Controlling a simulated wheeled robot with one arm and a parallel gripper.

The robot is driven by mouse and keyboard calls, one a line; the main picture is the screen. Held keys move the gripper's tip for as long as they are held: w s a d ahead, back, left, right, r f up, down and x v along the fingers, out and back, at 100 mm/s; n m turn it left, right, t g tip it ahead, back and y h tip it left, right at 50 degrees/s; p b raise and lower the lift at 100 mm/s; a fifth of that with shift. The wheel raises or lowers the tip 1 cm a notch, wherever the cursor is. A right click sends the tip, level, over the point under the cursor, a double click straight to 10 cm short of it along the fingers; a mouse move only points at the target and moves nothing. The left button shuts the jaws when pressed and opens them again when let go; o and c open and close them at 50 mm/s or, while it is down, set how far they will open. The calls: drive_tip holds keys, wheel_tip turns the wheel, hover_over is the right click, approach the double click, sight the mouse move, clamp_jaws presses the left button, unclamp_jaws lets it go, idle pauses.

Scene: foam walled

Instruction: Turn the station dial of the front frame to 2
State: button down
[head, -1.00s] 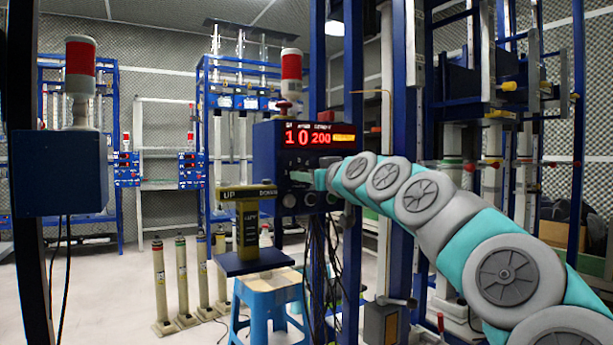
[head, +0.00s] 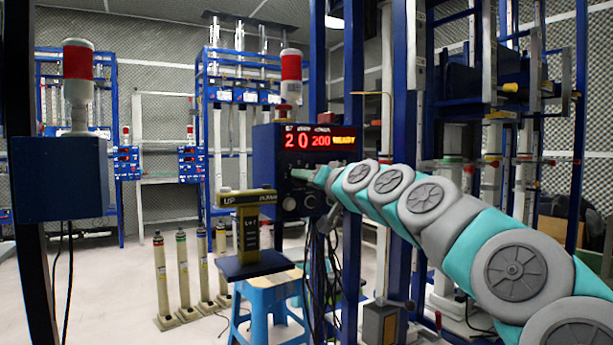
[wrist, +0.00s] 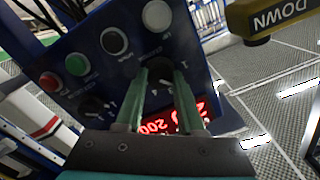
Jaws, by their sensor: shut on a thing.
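The front frame's blue control box (head: 266,150) hangs on a blue upright in the middle of the head view. Its red display (head: 318,140) reads 2, 0, 200 and a yellow word at the right. My gripper (head: 303,174) reaches the box's face from the right. In the wrist view my gripper (wrist: 162,80) is shut on a black dial (wrist: 159,68) with numbers around it. The fingers hide part of the dial, so its pointer is unclear. A second black dial (wrist: 95,106) sits apart to the left.
A green button (wrist: 77,64), a red button (wrist: 49,82) and more round controls sit close to the fingers. A yellow UP/DOWN pendant (head: 248,215) stands left of the box, above a blue stool (head: 267,285). Cables hang below the box.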

drive_tip(key=shift+m, duration=0.3)
drive_tip(key=c, duration=0.5)
unclamp_jaws()
drive_tip(key=v, duration=0.7)
drive_tip(key=shift+s+d, duration=0.2)
drive_tip(key=shift+s, duration=0.15)
